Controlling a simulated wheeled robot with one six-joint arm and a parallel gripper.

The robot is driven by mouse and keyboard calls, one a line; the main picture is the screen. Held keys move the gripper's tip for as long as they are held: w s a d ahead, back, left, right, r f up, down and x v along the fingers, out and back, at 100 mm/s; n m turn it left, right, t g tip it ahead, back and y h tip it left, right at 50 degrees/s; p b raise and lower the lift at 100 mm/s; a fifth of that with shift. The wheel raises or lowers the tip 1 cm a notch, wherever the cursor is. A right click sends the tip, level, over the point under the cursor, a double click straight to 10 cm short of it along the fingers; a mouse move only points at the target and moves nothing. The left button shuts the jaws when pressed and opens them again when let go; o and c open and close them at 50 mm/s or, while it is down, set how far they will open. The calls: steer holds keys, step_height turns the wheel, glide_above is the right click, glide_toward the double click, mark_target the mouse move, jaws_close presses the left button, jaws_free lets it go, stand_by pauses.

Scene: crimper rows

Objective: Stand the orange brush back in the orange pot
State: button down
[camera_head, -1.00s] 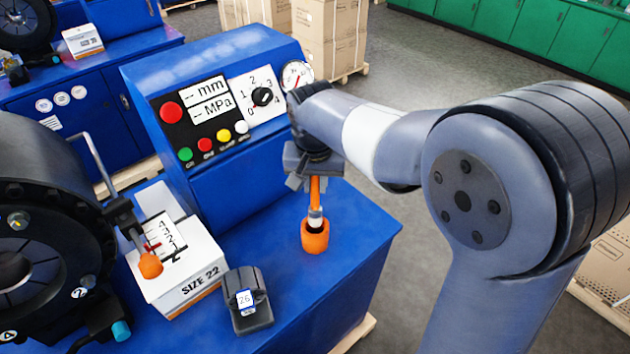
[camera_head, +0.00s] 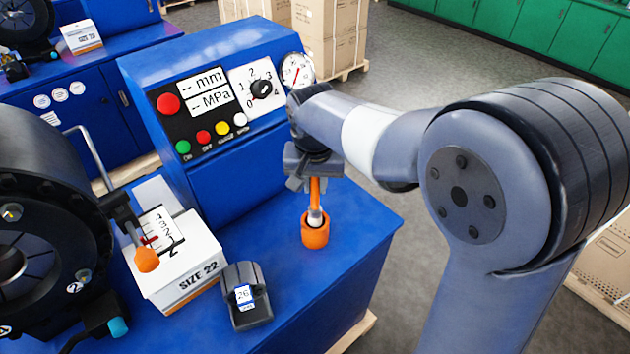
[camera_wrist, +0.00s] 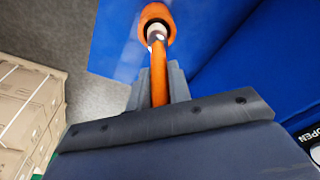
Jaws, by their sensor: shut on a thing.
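The orange pot (camera_head: 315,236) stands on the blue bench top, near its right part. My gripper (camera_head: 314,180) is above the pot and shut on the orange brush (camera_head: 315,190). The brush hangs roughly upright, handle up, with its pale ferrule at the pot's mouth and its lower end inside the pot. In the wrist view the brush handle (camera_wrist: 159,75) runs from between the jaws to the orange pot (camera_wrist: 157,18). The bristles are hidden in the pot, and I cannot tell whether they touch its bottom.
A SIZE 22 box (camera_head: 180,265) and a black block labelled 26 (camera_head: 246,296) are left of the pot. The control panel (camera_head: 215,105) rises behind. A black crimper head (camera_head: 40,230) is at far left. Bench top right of the pot is clear.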

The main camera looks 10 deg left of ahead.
mark_target(315, 214)
steer(key=shift+f+b, duration=2.05)
steer(key=shift+f, duration=0.95)
steer(key=c, duration=1.2)
jaws_free()
steer(key=shift+c, duration=0.2)
steer(key=shift+r, duration=0.15)
steer(key=r, duration=0.3)
steer(key=s+r, duration=0.1)
steer(key=r, duration=0.6)
steer(key=shift+s+r, duration=0.25)
steer(key=shift+s, duration=0.1)
steer(key=shift+f, duration=0.15)
steer(key=f, duration=0.3)
steer(key=w+f, duration=0.1)
steer(key=f, duration=0.6)
steer(key=shift+w+f, duration=0.2)
steer(key=shift+w, duration=0.15)
steer(key=shift+r+p, duration=0.35)
steer(key=shift+p, duration=0.05)
steer(key=shift+r, duration=0.2)
